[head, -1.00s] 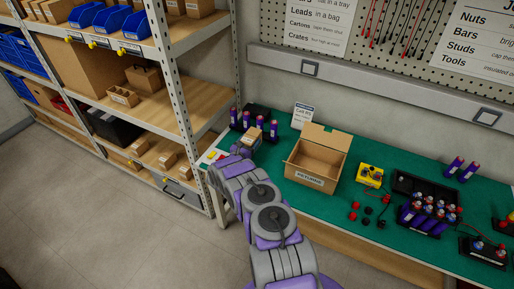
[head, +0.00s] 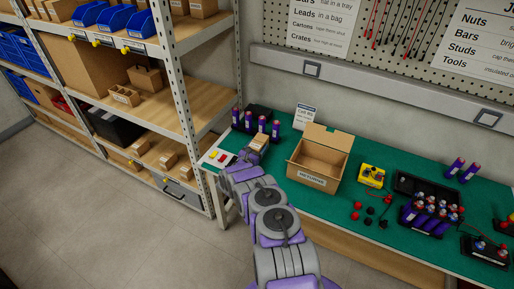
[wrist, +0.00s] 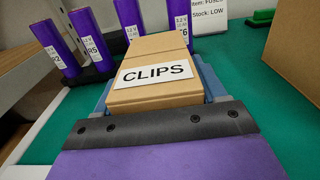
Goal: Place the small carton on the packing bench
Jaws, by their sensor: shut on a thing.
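The small carton (wrist: 155,92) is a closed brown box with a white label reading CLIPS, and it fills the middle of the wrist view. My gripper (wrist: 158,100) is shut on it, with blue-grey finger parts showing at its sides. In the head view the carton (head: 258,141) is at the end of my arm, over the left end of the green packing bench (head: 284,207). I cannot tell whether its underside touches the bench top.
Several purple cylinders (head: 262,124) stand in a black holder just behind the carton. A large open carton (head: 318,165) is to its right, with a stock card (head: 305,115) behind. Shelving (head: 170,90) rises at the left. Green surface is free between the small carton and the open one.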

